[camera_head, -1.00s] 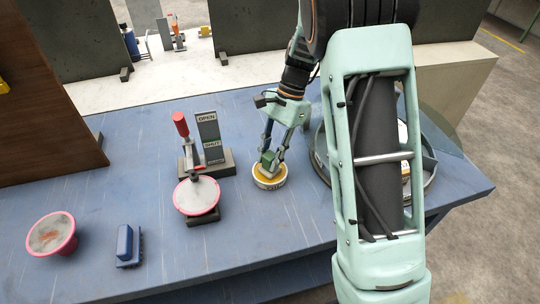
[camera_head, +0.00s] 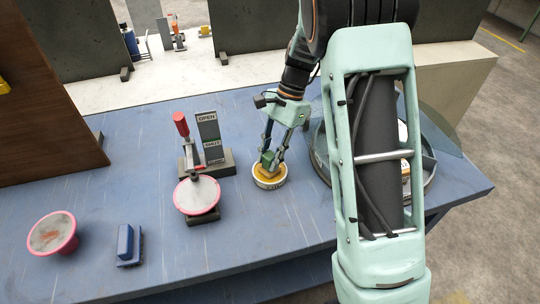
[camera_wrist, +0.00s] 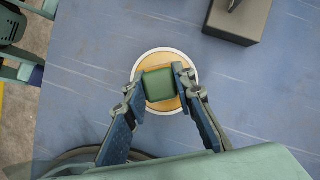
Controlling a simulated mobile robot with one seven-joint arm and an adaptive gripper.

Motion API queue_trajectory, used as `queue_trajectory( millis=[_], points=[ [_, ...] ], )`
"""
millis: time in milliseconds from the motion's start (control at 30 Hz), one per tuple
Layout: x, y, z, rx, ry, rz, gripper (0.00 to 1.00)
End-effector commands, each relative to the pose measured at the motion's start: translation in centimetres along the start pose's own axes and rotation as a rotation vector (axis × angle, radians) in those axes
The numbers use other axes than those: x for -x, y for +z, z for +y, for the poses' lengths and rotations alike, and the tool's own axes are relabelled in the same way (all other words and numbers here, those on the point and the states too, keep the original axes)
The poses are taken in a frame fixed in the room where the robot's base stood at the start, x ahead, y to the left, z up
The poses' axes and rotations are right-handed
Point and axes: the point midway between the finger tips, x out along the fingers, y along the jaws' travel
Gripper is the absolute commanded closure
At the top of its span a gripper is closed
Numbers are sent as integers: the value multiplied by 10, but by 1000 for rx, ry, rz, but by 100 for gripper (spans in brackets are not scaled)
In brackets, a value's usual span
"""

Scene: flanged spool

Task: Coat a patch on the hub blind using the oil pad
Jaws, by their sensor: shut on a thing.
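My gripper (camera_head: 270,160) is shut on a green block-shaped pad (camera_wrist: 158,84), which I take to be the oil pad. The pad is over a round, pale-sided tin (camera_head: 270,183) with a yellow-orange top, also in the wrist view (camera_wrist: 164,106). I cannot tell whether the pad touches that top. A pink-rimmed spool (camera_head: 52,233) stands at the left, its grey face marked with a reddish-brown patch. Another pink-rimmed disc (camera_head: 197,196) with a plain pale face sits at the red-handled clamp. I cannot tell which face is the hub blind.
The clamp (camera_head: 181,124) stands beside an OPEN/SHUT sign (camera_head: 208,128). A blue block-like tool (camera_head: 125,241) lies at the front left. A round dark-rimmed holder (camera_head: 429,185) is partly hidden behind my arm. A brown panel (camera_head: 45,90) bounds the left. The blue bench (camera_head: 300,225) is clear at front centre.

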Motion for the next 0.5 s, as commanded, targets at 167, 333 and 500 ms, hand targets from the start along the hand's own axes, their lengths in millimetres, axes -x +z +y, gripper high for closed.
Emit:
queue_trajectory(
  millis=[167, 333, 500],
  points=[
    [-3, 0, 1, -1, 4, -2, 95],
    [-3, 0, 2, -1, 5, -2, 95],
    [2, 2, 2, -1, 5, -2, 95]
  ],
)
